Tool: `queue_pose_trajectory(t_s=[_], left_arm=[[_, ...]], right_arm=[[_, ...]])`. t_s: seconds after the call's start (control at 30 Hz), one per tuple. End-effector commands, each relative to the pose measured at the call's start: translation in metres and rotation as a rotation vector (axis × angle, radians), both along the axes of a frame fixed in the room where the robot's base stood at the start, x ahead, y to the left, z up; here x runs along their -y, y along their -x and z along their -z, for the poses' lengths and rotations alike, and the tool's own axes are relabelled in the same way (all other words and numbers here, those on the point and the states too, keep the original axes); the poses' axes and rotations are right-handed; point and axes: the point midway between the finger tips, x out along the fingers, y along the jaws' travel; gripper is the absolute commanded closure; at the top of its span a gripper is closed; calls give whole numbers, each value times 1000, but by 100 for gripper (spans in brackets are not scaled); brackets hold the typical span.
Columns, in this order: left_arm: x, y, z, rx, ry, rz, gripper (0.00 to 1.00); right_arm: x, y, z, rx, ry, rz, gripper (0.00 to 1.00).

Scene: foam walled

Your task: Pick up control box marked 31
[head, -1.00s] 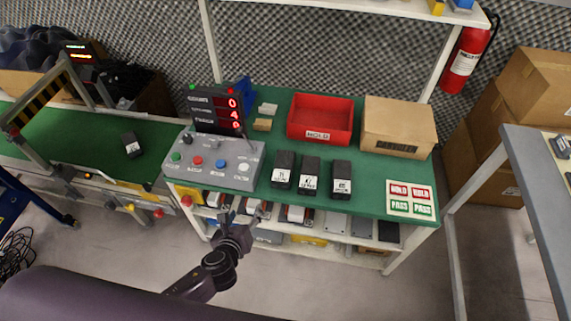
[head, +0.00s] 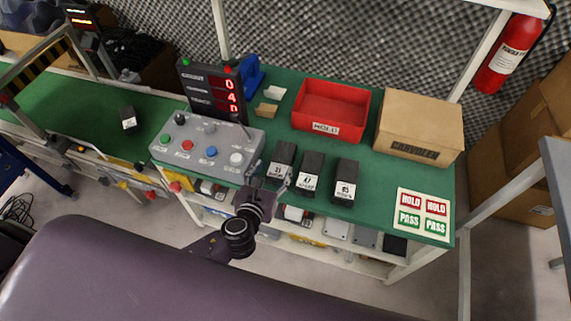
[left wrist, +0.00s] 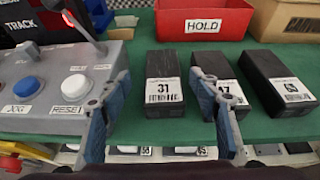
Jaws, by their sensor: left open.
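The control box marked 31 (left wrist: 164,82) is a black box with a white label, lying on the green bench; it also shows in the head view (head: 283,158). In the left wrist view it lies ahead, between the two fingers of my left gripper (left wrist: 160,118). The gripper is open and empty, just short of the box's labelled end. In the head view my left gripper (head: 268,190) is at the bench's front edge by this box. Two similar black boxes, one marked 47 (head: 311,174) and one marked 63 (head: 345,183), stand to its right. My right gripper is not in view.
A grey button panel (head: 207,147) stands close on the left, with a display behind it. A red HOLD bin (head: 331,111) and a cardboard carton (head: 420,125) stand behind the boxes. A HOLD/PASS card (head: 424,214) lies at right. Another black box (head: 128,119) lies on the conveyor.

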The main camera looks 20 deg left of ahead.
Motion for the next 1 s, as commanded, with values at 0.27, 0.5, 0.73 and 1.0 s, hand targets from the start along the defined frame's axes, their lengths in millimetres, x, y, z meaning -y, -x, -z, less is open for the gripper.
queue_pose_trajectory(t_s=[0.27, 0.5, 0.73, 1.0], left_arm=[[0, -5, 21, 1, 1, -1, 44], [0, -29, 30, 1, 1, -1, 44], [1, -58, 44, 1, 1, -3, 44], [1, -72, 50, -1, 1, 0, 44]], right_arm=[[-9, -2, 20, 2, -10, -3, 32], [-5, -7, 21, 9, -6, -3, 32], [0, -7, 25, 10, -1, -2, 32], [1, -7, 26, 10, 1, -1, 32]])
